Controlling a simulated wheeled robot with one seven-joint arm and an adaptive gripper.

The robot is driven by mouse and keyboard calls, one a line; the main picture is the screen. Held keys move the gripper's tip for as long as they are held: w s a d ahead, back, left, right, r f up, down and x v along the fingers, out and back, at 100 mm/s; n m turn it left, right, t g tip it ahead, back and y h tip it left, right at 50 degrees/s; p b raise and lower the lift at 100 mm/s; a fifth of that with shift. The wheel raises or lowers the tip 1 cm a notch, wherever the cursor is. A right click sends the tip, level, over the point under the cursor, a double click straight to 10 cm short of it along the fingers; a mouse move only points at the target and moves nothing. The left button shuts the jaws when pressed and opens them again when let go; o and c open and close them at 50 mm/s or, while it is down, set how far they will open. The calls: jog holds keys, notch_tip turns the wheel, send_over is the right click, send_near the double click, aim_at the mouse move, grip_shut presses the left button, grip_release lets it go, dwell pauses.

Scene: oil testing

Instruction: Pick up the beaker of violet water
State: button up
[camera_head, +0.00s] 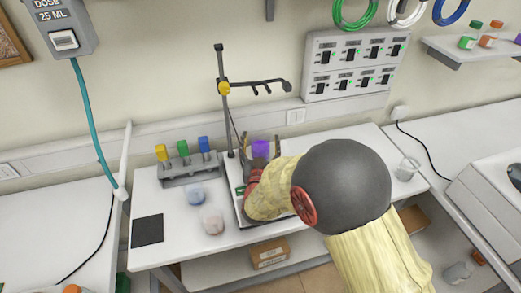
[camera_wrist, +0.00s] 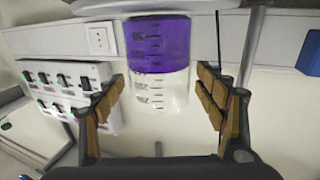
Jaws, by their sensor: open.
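The beaker of violet water (camera_head: 261,149) is at the middle of the table, by the metal stand, and partly hidden by my arm. The wrist view is upside down and shows the beaker (camera_wrist: 157,45) upright, with violet liquid in its lower part, clear glass above and dark volume marks. My gripper (camera_wrist: 162,78) is open, with its padded fingers on either side of the beaker. Gaps show between the glass and both fingers. In the head view my gripper (camera_head: 261,157) is mostly hidden behind my own arm.
The metal stand (camera_head: 224,90) with a clamp arm (camera_head: 262,84) rises close to the beaker. A rack (camera_head: 188,169) with yellow, green and blue tops, a bluish beaker (camera_head: 193,194) and a pinkish beaker (camera_head: 212,219) are left. A clear beaker (camera_head: 407,169) stands right.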

jog(key=c, duration=0.3)
jog(key=c, duration=1.2)
jog(key=shift+r, duration=0.1)
